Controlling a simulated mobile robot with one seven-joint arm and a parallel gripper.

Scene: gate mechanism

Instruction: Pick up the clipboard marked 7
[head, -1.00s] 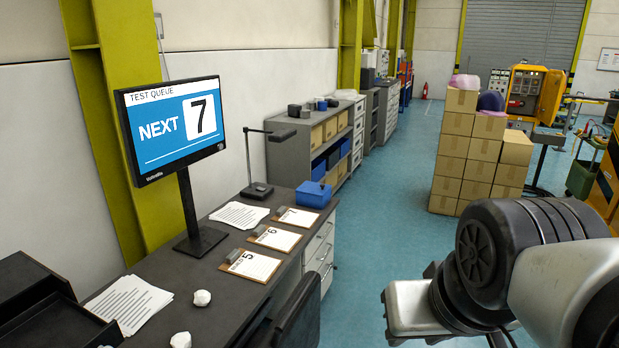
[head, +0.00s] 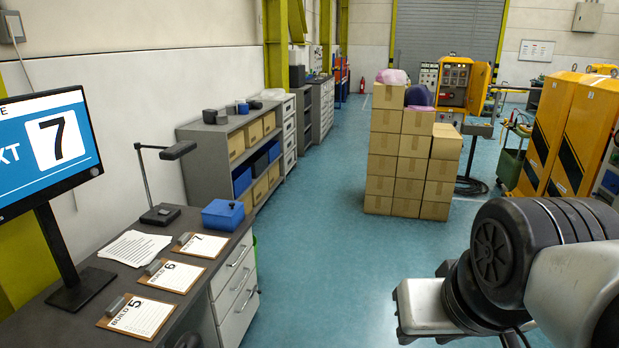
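The clipboard marked 7 (head: 202,245) lies flat on the dark desk, the farthest of three clipboards in a row. The clipboard marked 6 (head: 172,275) lies just nearer, and the clipboard marked 5 (head: 137,317) is nearest. Each has a white sheet and a grey clip at its left. A monitor (head: 52,145) at the left shows a 7. My arm is at the lower right, over the floor and well apart from the desk. My gripper's fingers are not visible.
A blue box (head: 223,214) sits just behind clipboard 7, with a desk lamp (head: 160,213) and a paper stack (head: 134,248) to its left. A grey shelf unit (head: 236,150) stands beyond. Stacked cartons (head: 410,165) stand on the floor; blue floor between desk and cartons is clear.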

